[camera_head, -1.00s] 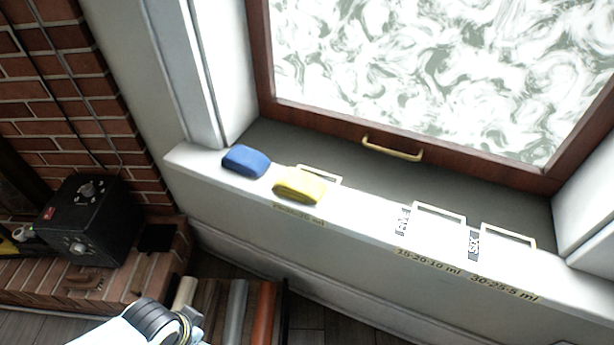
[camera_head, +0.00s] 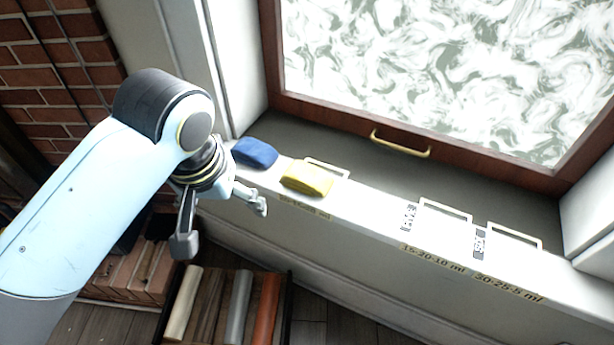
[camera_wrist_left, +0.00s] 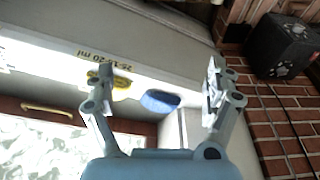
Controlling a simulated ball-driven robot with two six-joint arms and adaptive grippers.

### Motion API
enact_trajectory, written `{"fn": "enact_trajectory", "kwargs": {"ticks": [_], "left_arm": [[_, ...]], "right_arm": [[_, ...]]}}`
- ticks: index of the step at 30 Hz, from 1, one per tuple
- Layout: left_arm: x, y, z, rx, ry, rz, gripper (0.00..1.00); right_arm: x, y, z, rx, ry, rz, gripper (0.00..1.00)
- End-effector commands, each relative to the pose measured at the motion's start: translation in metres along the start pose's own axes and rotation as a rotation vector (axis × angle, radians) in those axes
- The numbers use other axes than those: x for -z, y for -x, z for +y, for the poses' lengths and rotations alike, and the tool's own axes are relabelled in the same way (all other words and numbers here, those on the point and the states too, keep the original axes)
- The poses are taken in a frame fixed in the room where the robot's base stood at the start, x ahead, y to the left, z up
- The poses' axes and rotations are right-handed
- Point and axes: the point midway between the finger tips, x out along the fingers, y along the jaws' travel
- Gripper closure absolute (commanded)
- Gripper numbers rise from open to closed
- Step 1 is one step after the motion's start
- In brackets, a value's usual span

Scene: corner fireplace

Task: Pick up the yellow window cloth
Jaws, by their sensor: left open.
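The yellow window cloth (camera_head: 307,178) is a folded pad on the white window sill (camera_head: 370,220). A blue cloth (camera_head: 255,152) lies to its left. My left gripper (camera_head: 222,224) is open and empty, in front of the sill and to the left of the yellow cloth. In the left wrist view, the fingers of my left gripper (camera_wrist_left: 160,85) are spread. The blue cloth (camera_wrist_left: 160,101) shows between them. The yellow cloth (camera_wrist_left: 118,80) is partly hidden behind one finger. My right gripper is not in view.
White outlined frames (camera_head: 445,210) and printed volume labels mark the sill to the right. The window has a brown frame and a brass handle (camera_head: 400,144). A crate of rolls (camera_head: 238,305) stands on the floor below. A black box (camera_wrist_left: 283,45) is by the brick wall.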

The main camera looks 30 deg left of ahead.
Motion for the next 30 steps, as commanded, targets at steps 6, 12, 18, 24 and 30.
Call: {"fn": "enact_trajectory", "kwargs": {"ticks": [6,12,18,24,30], "left_arm": [[0.043,-0.018,0.032,0.043,0.348,-0.043,0.12],[0.094,-0.027,0.08,0.112,0.75,-0.086,0.12],[0.134,-0.018,0.123,0.193,1.076,-0.097,0.12],[0.139,-0.032,0.131,0.222,1.162,-0.092,0.12],[0.133,-0.062,0.127,0.219,1.163,-0.093,0.12]], "right_arm": [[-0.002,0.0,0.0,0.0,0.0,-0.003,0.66],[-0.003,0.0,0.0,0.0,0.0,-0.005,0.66],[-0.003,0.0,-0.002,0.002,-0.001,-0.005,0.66],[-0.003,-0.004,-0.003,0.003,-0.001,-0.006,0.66],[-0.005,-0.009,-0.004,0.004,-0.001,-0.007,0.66]]}}
